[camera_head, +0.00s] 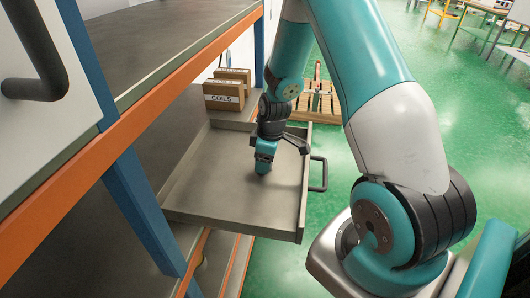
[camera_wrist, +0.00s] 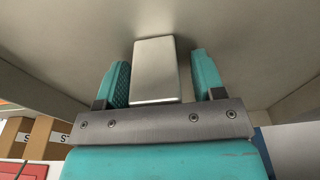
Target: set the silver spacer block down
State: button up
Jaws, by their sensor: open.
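The silver spacer block (camera_wrist: 156,71) stands between the two teal fingers of my gripper (camera_wrist: 160,80) in the wrist view. A gap shows on the right side between the block and the finger; the left finger is close to it, and I cannot tell if they touch. The block appears to rest on the grey floor of the pulled-out drawer (camera_head: 209,181). In the head view my gripper (camera_head: 263,166) reaches down into the drawer, open, and the block is hidden there.
The drawer has raised side walls and a dark handle (camera_head: 319,174) on its right. Cardboard boxes (camera_head: 224,95) stand behind it, one labelled COILS. An orange and blue rack (camera_head: 128,180) borders the left. A wooden pallet (camera_head: 318,103) lies on the green floor beyond. Much of the drawer floor is bare.

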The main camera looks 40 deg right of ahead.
jog(key=r, duration=0.4)
jog(key=s+r+b, duration=0.1)
jog(key=r, duration=0.3)
jog(key=r+b, duration=0.1)
jog(key=r, duration=0.3)
jog(key=shift+s+d+r, duration=0.1)
jog(key=shift+s+r, duration=0.05)
jog(key=shift+s, duration=0.1)
jog(key=s+a+r+y, duration=0.1)
jog(key=s+a+r, duration=0.35)
jog(key=a, duration=0.55)
jog(key=s+a+r+y, duration=0.1)
jog(key=s+a+r, duration=0.35)
jog(key=a, duration=0.45)
jog(key=s+a+r+g+y, duration=0.1)
jog(key=s+a, duration=0.5)
jog(key=s, duration=0.4)
jog(key=shift+s+r+m, duration=0.15)
jog(key=shift+r+m, duration=0.15)
jog(key=shift+r, duration=0.1)
